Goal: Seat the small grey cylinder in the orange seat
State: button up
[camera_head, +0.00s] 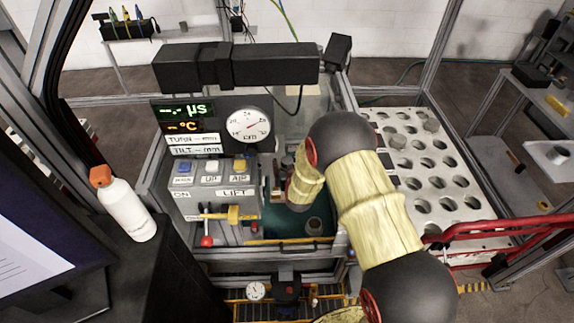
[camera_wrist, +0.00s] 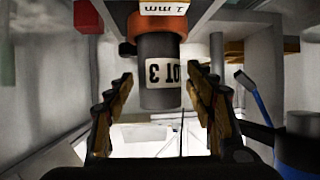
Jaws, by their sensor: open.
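My gripper is open, with a gap between each finger and the cylinder. An orange ring (camera_wrist: 128,47), which looks like the orange seat, surrounds the cylinder's far end. I cannot tell how deep the cylinder sits in it. In the head view, my yellow-sleeved arm reaches into the machine and hides my fingers.
The control panel (camera_head: 213,190) with its dial (camera_head: 247,127) stands left of my arm. A white plate with several holes (camera_head: 440,195) lies to the right. In the wrist view, a red block (camera_wrist: 87,16) and a blue lever (camera_wrist: 255,97) flank the gripper.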

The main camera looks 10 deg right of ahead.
jog(key=p+v, duration=0.1)
jog(key=v, duration=1.1)
jog(key=shift+r, duration=0.1)
jog(key=s+a+f+g, duration=0.1)
jog(key=s+f+g, duration=0.3)
jog(key=s+f, duration=0.3)
jog(key=s+a+g+y, duration=0.1)
jog(key=s+g, duration=0.3)
jog(key=s, duration=0.3)
jog(key=s+d+r+b, duration=0.1)
jog(key=s+r, duration=0.5)
jog(key=r, duration=0.4)
jog(key=s+d+r+b, duration=0.1)
jog(key=s+r, duration=0.5)
jog(key=r, duration=0.5)
jog(key=s+d+r+n+b, duration=0.1)
jog(key=s+r, duration=0.5)
jog(key=r, duration=0.5)
jog(key=shift+s+t, duration=0.35)
jog(key=shift+t, duration=0.05)
jog(key=shift+r, duration=0.15)
jog(key=shift+c, duration=0.4)
